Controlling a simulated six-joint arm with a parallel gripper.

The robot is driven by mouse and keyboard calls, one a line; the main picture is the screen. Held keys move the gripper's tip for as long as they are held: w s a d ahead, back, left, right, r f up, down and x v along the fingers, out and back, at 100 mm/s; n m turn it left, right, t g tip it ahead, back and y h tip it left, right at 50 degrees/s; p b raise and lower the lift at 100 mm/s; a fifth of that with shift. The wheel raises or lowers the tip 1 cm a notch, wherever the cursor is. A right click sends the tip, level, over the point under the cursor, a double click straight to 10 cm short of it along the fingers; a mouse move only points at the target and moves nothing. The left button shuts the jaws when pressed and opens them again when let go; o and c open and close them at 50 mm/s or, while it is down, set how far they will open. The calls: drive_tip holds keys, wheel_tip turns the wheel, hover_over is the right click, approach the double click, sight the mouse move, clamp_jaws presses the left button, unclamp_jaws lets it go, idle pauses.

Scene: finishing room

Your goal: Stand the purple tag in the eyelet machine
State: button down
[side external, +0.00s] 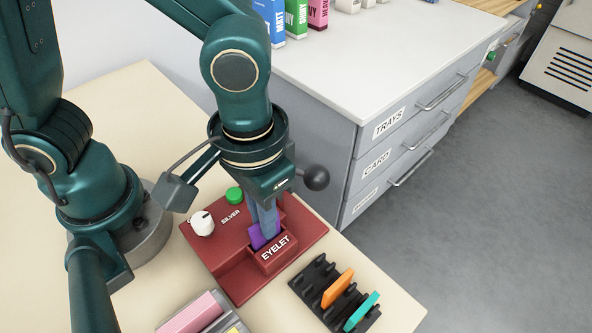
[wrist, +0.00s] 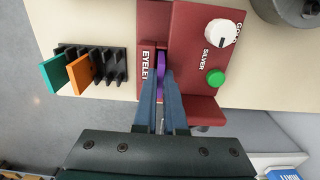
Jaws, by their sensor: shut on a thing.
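The purple tag (side external: 257,237) stands upright at the slot of the red eyelet machine (side external: 227,272), behind the block marked EYELET. My gripper (side external: 266,228) is shut on the tag, with its blue-grey fingers reaching down to the machine. In the wrist view the purple tag (wrist: 161,66) shows between the fingertips (wrist: 160,82), beside the EYELET block (wrist: 147,62). The fingers hide part of the tag, and I cannot tell whether its lower edge rests on the slot floor.
A black rack (side external: 313,277) holds an orange tag (side external: 338,288) and a teal tag (side external: 361,311) to the right of the machine. The machine carries a white knob (side external: 202,223) and a green button (side external: 235,195). A grey tray with pink card (side external: 190,314) lies at the front. A drawer cabinet (side external: 385,75) stands behind.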

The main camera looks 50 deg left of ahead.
drive_tip(key=shift+f, duration=0.65)
idle(0.6)
drive_tip(key=c, duration=1.3)
unclamp_jaws()
drive_tip(key=shift+o, duration=0.2)
wheel_tip(320, 180, up, 11)
drive_tip(key=a+t, duration=0.5)
drive_tip(key=a, duration=0.8)
drive_tip(key=shift+w+a+t, duration=0.25)
drive_tip(key=shift+w+t, duration=0.05)
drive_tip(key=shift+w, duration=0.1)
